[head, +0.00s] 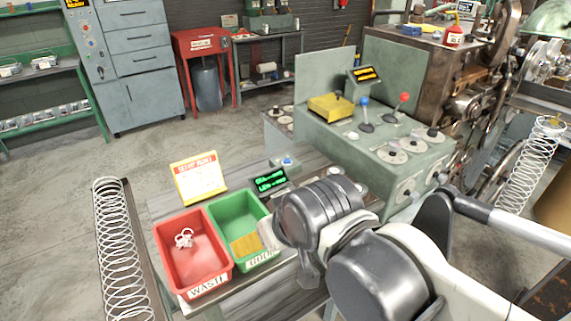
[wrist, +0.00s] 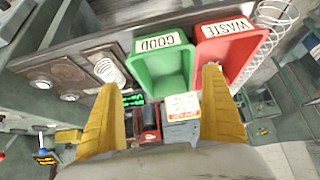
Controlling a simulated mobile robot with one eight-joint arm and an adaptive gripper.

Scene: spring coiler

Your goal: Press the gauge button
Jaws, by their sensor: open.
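A small grey box with a blue button (head: 287,161), which looks like the gauge button, sits on the bench behind a black display (head: 269,180) with green text. I cannot make out the button in the wrist view, where the display (wrist: 133,99) shows between my fingers. My gripper (head: 246,244) has yellow fingers and appears over the front of the green GOOD bin (head: 228,208), nearer the camera than the display. In the wrist view my gripper (wrist: 160,98) is open, with its fingers wide apart and nothing between them touching either one.
A red WASTE bin (head: 168,262) holding a small tangled white piece stands left of the green bin. A yellow-and-red sign (head: 198,177) stands behind the bins. The green coiler console (head: 345,135) with levers and dials rises to the right. A long spring (head: 120,255) lies at left.

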